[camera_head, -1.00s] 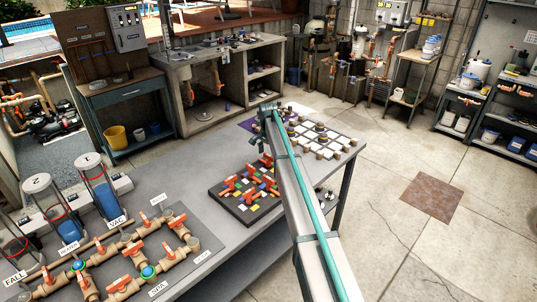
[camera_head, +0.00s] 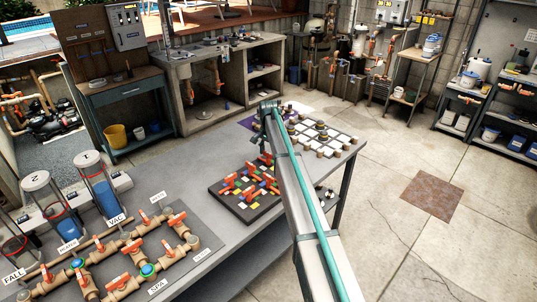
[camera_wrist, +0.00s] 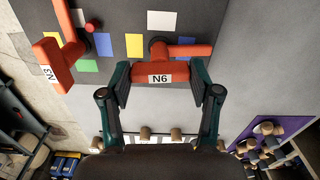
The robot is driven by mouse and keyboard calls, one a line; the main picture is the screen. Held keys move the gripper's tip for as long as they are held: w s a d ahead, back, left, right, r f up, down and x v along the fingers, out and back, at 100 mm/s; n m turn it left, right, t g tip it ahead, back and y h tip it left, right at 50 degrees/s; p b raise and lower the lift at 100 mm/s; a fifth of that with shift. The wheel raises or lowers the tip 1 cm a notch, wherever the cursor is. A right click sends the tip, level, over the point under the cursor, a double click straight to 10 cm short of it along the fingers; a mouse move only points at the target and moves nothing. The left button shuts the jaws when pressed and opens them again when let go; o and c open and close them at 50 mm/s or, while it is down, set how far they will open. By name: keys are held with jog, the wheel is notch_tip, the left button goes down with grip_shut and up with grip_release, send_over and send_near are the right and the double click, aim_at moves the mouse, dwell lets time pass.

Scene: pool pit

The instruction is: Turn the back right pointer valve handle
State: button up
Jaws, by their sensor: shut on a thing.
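My gripper (camera_wrist: 160,76) is shut on a red pointer valve handle labelled N6 (camera_wrist: 165,73) in the wrist view. One finger is at each end of its labelled bar. The round hub behind the bar is dark, and a red arm extends to the right of it. In the head view, my gripper (camera_head: 265,150) is over the far right part of the dark valve board (camera_head: 228,207). My arm hides part of that corner, so the held handle is hard to make out there.
Another red handle, N3 (camera_wrist: 50,65), stands left of the held one in the wrist view. Several red handles and coloured patches cover the board. A white-tiled board (camera_head: 340,133) lies beyond my arm. A pipe assembly with red valves (camera_head: 130,245) is at the front left.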

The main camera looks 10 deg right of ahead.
jog(key=n+b, duration=0.2)
jog(key=n, duration=0.2)
jog(key=shift+f, duration=0.1)
jog(key=n+b, duration=0.2)
jog(key=n, duration=0.2)
jog(key=shift+n, duration=0.4)
jog(key=n+b, duration=0.1)
jog(key=n, duration=0.3)
jog(key=shift+n, duration=0.3)
jog(key=n+b, duration=0.1)
jog(key=n, duration=0.3)
jog(key=n+b, duration=0.1)
jog(key=n, duration=0.8)
jog(key=shift+n+b, duration=0.3)
jog(key=shift+b, duration=0.05)
jog(key=n, duration=0.4)
jog(key=shift+n+b, duration=0.3)
jog(key=shift+n, duration=1.8)
